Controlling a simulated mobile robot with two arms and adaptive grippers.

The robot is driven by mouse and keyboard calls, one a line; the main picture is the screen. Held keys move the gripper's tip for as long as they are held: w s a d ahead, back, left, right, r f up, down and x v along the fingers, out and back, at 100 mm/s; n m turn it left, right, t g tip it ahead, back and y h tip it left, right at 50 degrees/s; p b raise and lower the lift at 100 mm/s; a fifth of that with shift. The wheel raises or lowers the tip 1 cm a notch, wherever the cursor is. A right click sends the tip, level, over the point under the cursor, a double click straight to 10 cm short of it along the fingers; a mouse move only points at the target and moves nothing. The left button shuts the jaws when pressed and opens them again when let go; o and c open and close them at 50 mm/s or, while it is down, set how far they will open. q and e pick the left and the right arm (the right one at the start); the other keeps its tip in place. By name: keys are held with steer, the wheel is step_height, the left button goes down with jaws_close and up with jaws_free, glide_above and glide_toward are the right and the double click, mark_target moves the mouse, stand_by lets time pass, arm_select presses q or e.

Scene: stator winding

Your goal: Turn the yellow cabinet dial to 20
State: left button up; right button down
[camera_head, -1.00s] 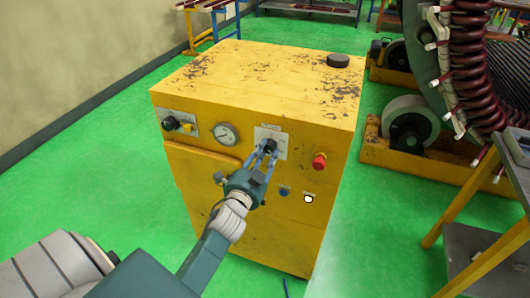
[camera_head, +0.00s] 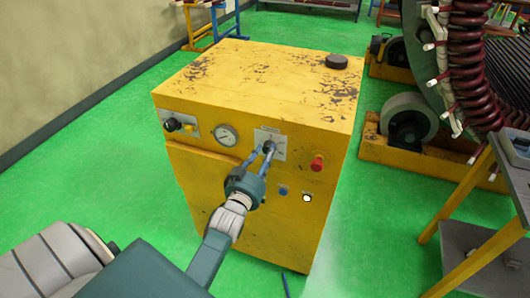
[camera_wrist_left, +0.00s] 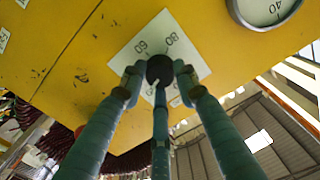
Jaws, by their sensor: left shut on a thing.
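The yellow cabinet (camera_head: 250,195) stands on the green floor. Its dial, a black knob (camera_wrist_left: 159,68), sits on a white scale plate (camera_head: 278,141) on the upper front. My left gripper (camera_head: 262,150) reaches up from the lower left, its fingers shut on the knob. In the left wrist view the fingers (camera_wrist_left: 159,78) close around the knob, with 60 and 80 readable on the plate (camera_wrist_left: 155,40) beyond. A small pale mark shows at the knob's near edge; I cannot tell which value it points to. The right gripper is not in view.
Left of the dial are a round gauge (camera_head: 227,135) and a black switch (camera_head: 172,125). Right of it is a red button (camera_head: 317,162), with a blue button (camera_head: 283,190) and a white lamp (camera_head: 307,197) below. A worktable (camera_head: 505,180) stands at the right.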

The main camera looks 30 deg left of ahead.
arm_select(q)
steer(key=shift+r+n+p, duration=0.25)
steer(key=shift+n+p, duration=0.1)
steer(key=shift+n, duration=0.85)
steer(key=shift+r, duration=0.1)
steer(key=o, duration=1.2)
steer(key=shift+c, duration=0.2)
steer(key=shift+s, duration=0.1)
steer(key=v, duration=1.1)
steer(key=shift+s+d, duration=0.2)
steer(key=shift+s, duration=0.2)
